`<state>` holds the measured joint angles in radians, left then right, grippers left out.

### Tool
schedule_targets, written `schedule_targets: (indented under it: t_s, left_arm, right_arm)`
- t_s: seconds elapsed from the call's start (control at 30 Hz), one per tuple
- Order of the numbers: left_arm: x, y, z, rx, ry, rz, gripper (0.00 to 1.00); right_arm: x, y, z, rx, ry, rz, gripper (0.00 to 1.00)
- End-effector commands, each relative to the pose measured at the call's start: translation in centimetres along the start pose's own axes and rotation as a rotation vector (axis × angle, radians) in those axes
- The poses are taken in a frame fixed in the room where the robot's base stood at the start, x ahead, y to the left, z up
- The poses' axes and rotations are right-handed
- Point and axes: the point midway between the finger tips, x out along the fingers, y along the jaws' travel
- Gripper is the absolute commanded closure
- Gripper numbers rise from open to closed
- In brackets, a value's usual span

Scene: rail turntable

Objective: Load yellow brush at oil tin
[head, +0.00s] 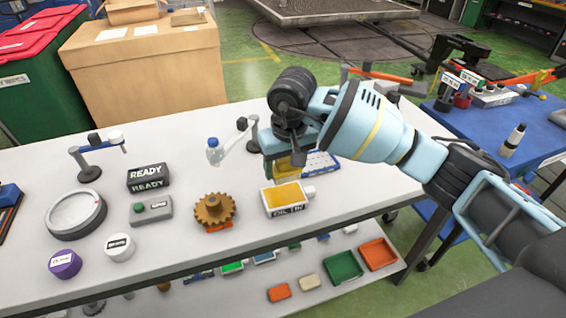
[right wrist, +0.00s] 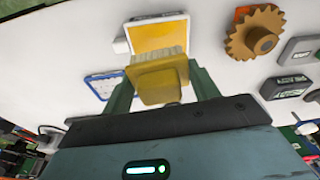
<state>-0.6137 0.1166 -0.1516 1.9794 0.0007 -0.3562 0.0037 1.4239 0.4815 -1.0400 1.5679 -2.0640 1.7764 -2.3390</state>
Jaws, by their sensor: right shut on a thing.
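The oil tin (head: 286,199) is a low white box with a yellow top and dark lettering on its front, standing on the white bench. It also shows in the right wrist view (right wrist: 158,37). My right gripper (head: 284,157) is just behind the tin in the head view, shut on the yellow brush (right wrist: 158,85). The brush's pale bristles point toward the tin and overlap its near edge in the right wrist view; I cannot tell whether they touch it. In the head view the gripper hides most of the brush. My left gripper is not in view.
A brown gear (head: 214,209) stands left of the tin, with a READY sign (head: 148,178) farther left. A blue-edged sheet (head: 321,163) lies right of my gripper and a small bottle (head: 214,151) stands left of it. The bench front is mostly clear.

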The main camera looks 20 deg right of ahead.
Motion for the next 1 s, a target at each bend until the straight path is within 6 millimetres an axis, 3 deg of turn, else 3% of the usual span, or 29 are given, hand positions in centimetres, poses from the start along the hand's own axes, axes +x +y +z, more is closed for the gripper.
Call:
schedule_targets:
  t_s: [0.47,1.0]
  left_arm:
    - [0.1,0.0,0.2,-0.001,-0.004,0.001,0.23]
    - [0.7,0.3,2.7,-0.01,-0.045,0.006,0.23]
  right_arm:
    - [0.7,-0.2,-0.4,-0.005,0.0,0.0,0.59]
    - [5.4,-0.2,0.3,-0.006,-0.003,-0.001,0.59]
